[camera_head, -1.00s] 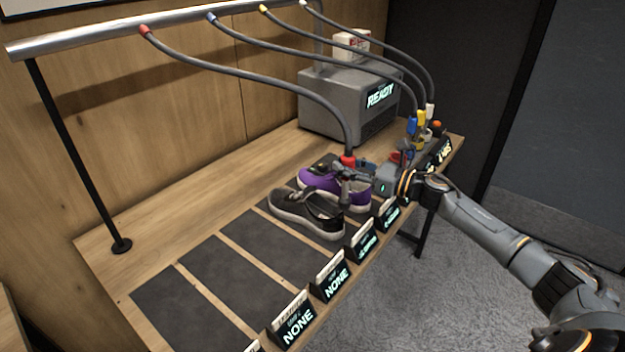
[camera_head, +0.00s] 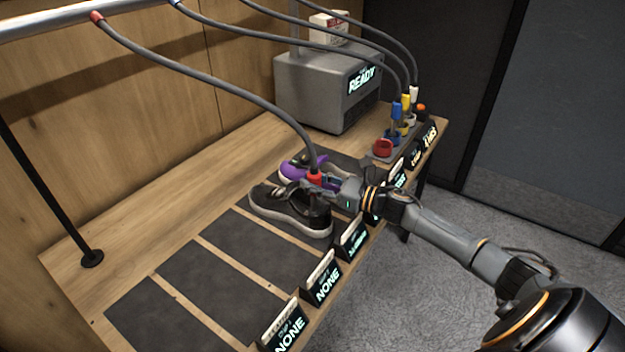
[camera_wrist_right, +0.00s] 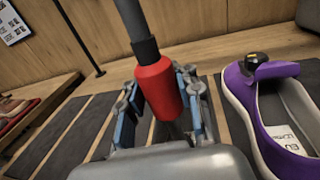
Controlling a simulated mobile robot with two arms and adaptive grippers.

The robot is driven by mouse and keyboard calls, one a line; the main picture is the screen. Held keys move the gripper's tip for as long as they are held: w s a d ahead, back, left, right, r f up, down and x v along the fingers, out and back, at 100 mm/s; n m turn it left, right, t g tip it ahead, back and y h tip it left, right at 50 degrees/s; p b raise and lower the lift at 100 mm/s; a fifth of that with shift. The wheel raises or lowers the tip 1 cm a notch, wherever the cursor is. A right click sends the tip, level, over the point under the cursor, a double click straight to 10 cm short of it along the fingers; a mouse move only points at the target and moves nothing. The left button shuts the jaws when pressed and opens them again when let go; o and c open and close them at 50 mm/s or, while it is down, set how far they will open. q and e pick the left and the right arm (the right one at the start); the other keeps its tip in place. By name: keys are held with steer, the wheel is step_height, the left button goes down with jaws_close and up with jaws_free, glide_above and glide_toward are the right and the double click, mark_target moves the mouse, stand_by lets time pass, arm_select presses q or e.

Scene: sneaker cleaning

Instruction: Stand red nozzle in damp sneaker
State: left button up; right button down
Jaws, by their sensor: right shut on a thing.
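The red nozzle (camera_wrist_right: 160,88) is at the end of a dark hose and is held between the blue-padded fingers of my right gripper (camera_wrist_right: 165,108). In the head view the red nozzle (camera_head: 315,178) and the right gripper (camera_head: 318,186) are over the black sneaker (camera_head: 285,209), by its right part. I cannot tell whether the nozzle's lower end is inside that shoe. The purple sneaker (camera_head: 297,167) stands just behind, and in the wrist view the purple sneaker (camera_wrist_right: 262,115) is to the right of the gripper. Which sneaker is damp I cannot read. My left gripper is out of view.
Signs reading NONE (camera_head: 282,334) line the bench's front edge. Dark mats (camera_head: 200,272) to the left are empty. A grey box reading READY (camera_head: 325,95) stands at the back. Blue, yellow and white nozzles (camera_head: 397,109) stand in holders at right; a red holder (camera_head: 382,148) is empty.

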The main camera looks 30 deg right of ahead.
steer(key=shift+a+f, duration=0.1)
steer(key=shift+a, duration=0.15)
steer(key=c, duration=0.9)
jaws_free()
steer(key=shift+d, duration=0.1)
steer(key=shift+c, duration=0.2)
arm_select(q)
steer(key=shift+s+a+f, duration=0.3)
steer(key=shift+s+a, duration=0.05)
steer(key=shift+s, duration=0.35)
arm_select(e)
steer(key=shift+r, duration=0.35)
arm_select(q)
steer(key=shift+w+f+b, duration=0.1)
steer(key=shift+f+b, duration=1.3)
steer(key=shift+b, duration=0.2)
arm_select(e)
steer(key=v, duration=1.2)
steer(key=shift+f, duration=0.2)
